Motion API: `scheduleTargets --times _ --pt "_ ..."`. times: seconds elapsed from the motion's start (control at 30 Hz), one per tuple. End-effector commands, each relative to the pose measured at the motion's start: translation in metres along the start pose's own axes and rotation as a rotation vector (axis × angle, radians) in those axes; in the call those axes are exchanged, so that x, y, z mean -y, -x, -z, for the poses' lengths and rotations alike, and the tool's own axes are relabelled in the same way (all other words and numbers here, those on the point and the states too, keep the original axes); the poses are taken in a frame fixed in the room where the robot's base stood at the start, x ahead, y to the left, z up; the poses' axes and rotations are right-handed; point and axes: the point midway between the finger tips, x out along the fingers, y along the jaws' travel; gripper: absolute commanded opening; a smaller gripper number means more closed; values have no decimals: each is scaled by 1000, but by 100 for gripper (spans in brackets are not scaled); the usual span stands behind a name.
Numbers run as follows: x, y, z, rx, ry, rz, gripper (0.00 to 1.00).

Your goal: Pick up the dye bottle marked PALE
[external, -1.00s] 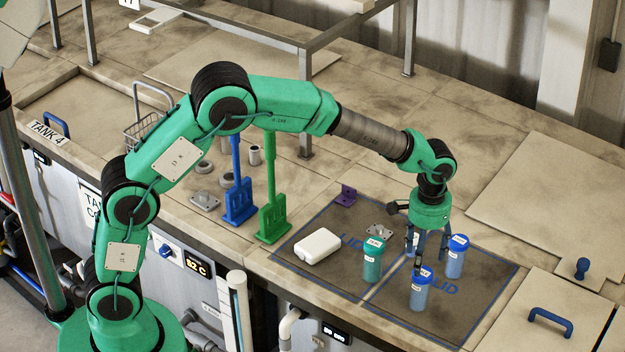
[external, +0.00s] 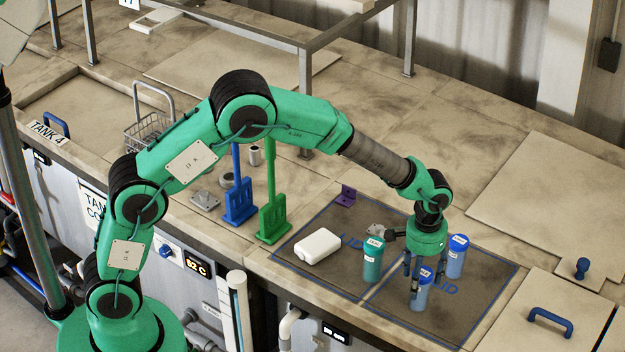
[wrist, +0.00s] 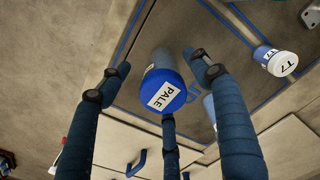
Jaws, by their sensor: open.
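The dye bottle marked PALE (wrist: 163,85) has a blue cap with a white label and stands between my fingers in the wrist view. In the external view I take it to be the front blue-capped bottle (external: 421,293); its label is too small to read there. My gripper (external: 415,280) points down over this bottle, with its fingers around the top. In the wrist view my gripper (wrist: 158,85) is open, with fingers left, right and below the bottle, and gaps between. Whether any finger touches it I cannot tell.
Another blue-capped bottle (external: 457,257) stands close behind right, and a teal bottle (external: 373,259) to the left. A white container (external: 318,246) lies further left. Green (external: 272,215) and blue (external: 239,200) paddles stand upright.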

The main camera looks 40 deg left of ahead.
Motion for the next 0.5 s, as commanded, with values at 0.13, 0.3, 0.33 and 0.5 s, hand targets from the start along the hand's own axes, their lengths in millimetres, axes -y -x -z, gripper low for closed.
scheduleTargets --times 0.13,0.3,0.33,0.5 --pt "0 -2 0 0 0 0 64" --pt "0 -2 0 0 0 0 64" --pt "0 -2 0 0 0 0 64" --pt "0 -9 0 1 0 1 64"
